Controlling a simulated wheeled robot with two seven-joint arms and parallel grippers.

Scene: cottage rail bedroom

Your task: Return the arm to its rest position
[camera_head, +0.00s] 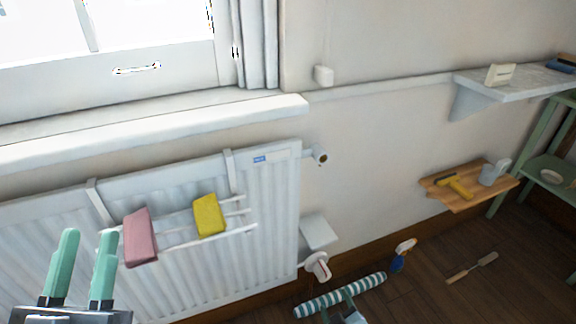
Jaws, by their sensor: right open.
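A yellow sponge (209,216) sits on the rack. The windowsill (200,118) juts out above. At right are a wooden shelf (450,200) with a yellow-handled tool, a white wall shelf (500,90) and a green rack (560,135).

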